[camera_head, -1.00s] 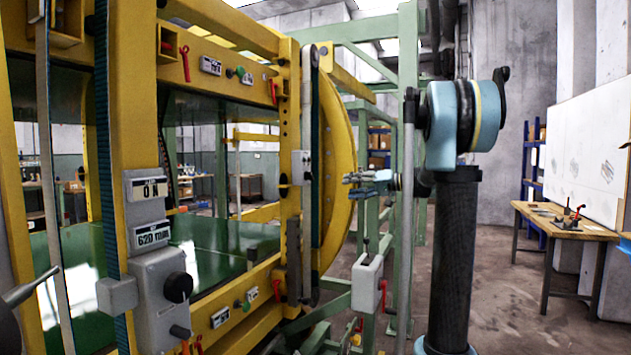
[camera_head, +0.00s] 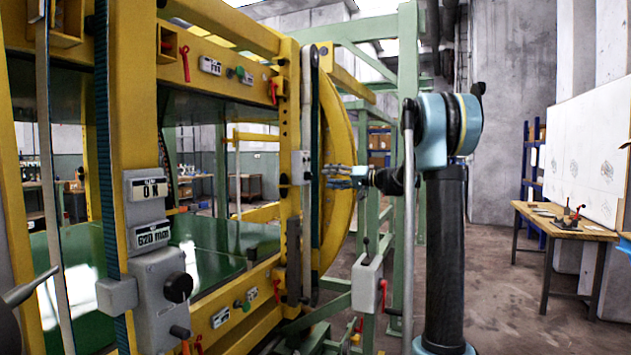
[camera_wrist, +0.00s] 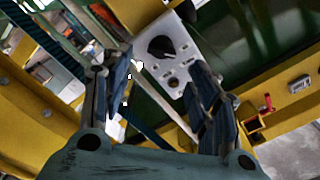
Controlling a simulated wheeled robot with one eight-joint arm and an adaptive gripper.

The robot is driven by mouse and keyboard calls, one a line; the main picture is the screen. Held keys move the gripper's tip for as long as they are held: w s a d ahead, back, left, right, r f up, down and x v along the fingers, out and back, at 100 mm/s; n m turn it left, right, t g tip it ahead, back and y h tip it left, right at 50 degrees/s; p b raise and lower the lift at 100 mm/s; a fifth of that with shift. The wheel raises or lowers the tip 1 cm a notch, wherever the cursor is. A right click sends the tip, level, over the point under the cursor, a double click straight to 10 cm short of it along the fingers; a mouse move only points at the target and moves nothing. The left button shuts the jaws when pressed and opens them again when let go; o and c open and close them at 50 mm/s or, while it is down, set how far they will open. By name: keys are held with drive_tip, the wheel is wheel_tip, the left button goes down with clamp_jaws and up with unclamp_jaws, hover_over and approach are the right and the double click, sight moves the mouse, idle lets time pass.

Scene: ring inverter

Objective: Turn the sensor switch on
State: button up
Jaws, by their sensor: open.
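A grey control box (camera_head: 160,295) with a black rotary knob (camera_head: 178,287) is on the yellow front post, below labels reading "ON" and "620 mm". A pale panel with a black knob (camera_wrist: 161,47) shows between my fingers in the wrist view. I cannot tell which control is the sensor switch. My gripper (camera_head: 338,172) is open and empty, in front of the yellow ring, with its fingers pointing left. It is apart from the control box. In the wrist view my gripper (camera_wrist: 157,65) has its two fingers spread.
The yellow frame (camera_head: 290,120) carries red levers and small labels. A yellow ring (camera_head: 335,130) and a grey upright pole (camera_head: 408,230) stand near my arm. Open floor leads to a wooden table (camera_head: 565,222).

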sight(309, 176)
drive_tip(key=x, duration=0.7)
drive_tip(key=c, duration=1.1)
